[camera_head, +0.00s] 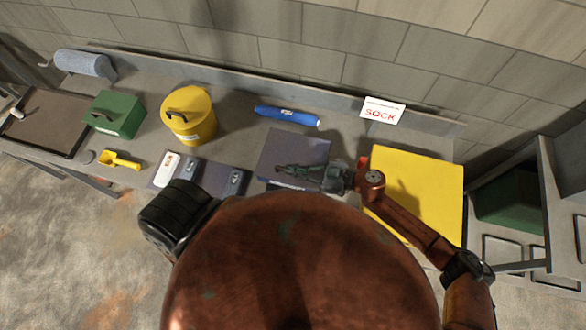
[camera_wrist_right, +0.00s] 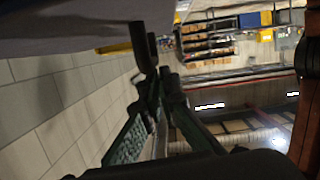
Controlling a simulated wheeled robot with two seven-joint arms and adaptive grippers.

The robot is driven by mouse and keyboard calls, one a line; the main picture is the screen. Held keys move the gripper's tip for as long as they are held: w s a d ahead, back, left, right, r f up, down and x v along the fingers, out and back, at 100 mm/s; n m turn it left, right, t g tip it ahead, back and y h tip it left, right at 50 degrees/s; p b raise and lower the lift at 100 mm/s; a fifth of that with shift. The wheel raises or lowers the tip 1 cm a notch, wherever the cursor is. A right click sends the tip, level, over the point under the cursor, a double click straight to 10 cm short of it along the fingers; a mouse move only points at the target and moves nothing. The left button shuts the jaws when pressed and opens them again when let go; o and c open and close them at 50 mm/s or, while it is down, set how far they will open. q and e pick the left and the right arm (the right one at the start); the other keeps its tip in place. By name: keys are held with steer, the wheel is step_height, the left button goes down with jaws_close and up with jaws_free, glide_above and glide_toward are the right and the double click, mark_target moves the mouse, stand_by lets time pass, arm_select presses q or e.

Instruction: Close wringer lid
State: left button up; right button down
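A dark blue-grey square panel (camera_head: 292,149) lies on the bench near the middle of the head view. It seems to be the wringer lid, but nothing on it confirms this. I cannot tell how far it stands open. My right gripper (camera_head: 280,169) points left across its front part and hides some of it. In the right wrist view the fingers (camera_wrist_right: 153,88) converge at their tips with nothing visible between them. A dark blue-grey surface (camera_wrist_right: 60,14) fills the upper left there, close to the fingers. I cannot tell whether they touch it. My left gripper is not in view.
A yellow panel (camera_head: 425,182) is right of the dark panel, under my right arm. A SOCK sign (camera_head: 382,110) is behind.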

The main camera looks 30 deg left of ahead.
steer(key=w+d+r+p, duration=0.2)
steer(key=d+r, duration=0.4)
steer(key=d, duration=0.3)
steer(key=shift+d, duration=0.35)
